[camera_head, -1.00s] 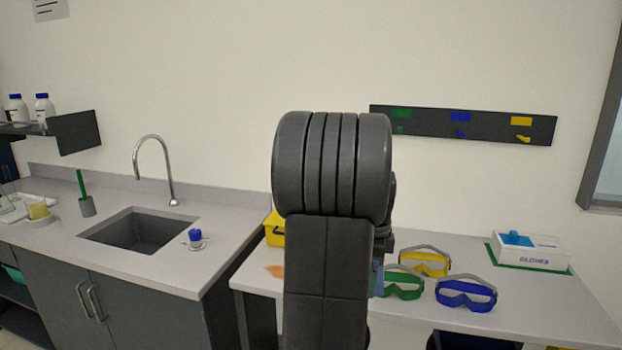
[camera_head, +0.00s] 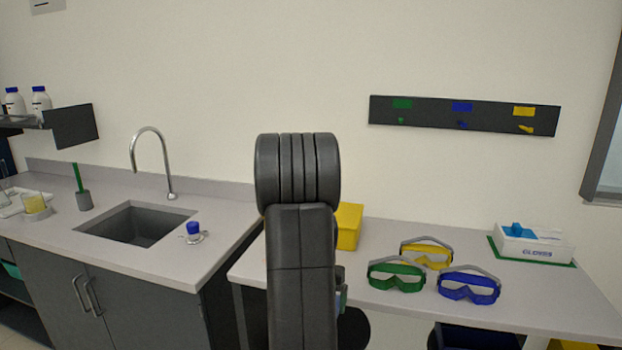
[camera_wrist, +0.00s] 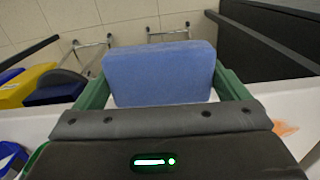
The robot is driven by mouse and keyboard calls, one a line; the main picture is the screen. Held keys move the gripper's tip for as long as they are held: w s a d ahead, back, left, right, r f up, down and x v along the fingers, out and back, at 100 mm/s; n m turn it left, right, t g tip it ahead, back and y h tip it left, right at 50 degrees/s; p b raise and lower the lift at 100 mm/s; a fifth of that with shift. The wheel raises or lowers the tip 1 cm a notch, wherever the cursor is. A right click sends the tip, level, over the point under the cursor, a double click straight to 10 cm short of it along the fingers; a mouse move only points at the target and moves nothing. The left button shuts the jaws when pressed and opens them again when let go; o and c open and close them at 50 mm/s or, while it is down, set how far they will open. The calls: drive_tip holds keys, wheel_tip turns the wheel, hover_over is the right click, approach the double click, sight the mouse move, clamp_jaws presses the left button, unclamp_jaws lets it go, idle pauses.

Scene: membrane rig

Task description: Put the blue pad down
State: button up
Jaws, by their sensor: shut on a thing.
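The blue pad (camera_wrist: 160,75) is a thick block with a slightly rough face. In the wrist view it sits between the two green fingers of my gripper (camera_wrist: 163,90), which is shut on it. Part of the white table top (camera_wrist: 45,125) shows below and beside the pad, with floor beyond the table's edge. I cannot tell how high the pad is above the table. In the head view my own arm hides most of my gripper and the pad.
An orange mark (camera_wrist: 285,128) lies on the table to the pad's right. Green goggles (camera_head: 396,275), yellow goggles (camera_head: 427,253), blue goggles (camera_head: 468,286) and a glove box (camera_head: 533,243) stand on the table. A yellow box (camera_head: 348,227) is behind my arm. The sink (camera_head: 135,225) is left.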

drive_tip(key=a+f+n, duration=0.2)
drive_tip(key=f+n, duration=0.1)
drive_tip(key=shift+w+a, duration=0.1)
drive_tip(key=shift+a, duration=0.05)
drive_tip(key=shift+a+f+n, duration=0.15)
drive_tip(key=shift+f+n, duration=0.15)
drive_tip(key=shift+f, duration=0.1)
wheel_tip(320, 180, down, 11)
drive_tip(key=s, duration=0.2)
drive_tip(key=shift+s, duration=0.25)
drive_tip(key=shift+r, duration=0.15)
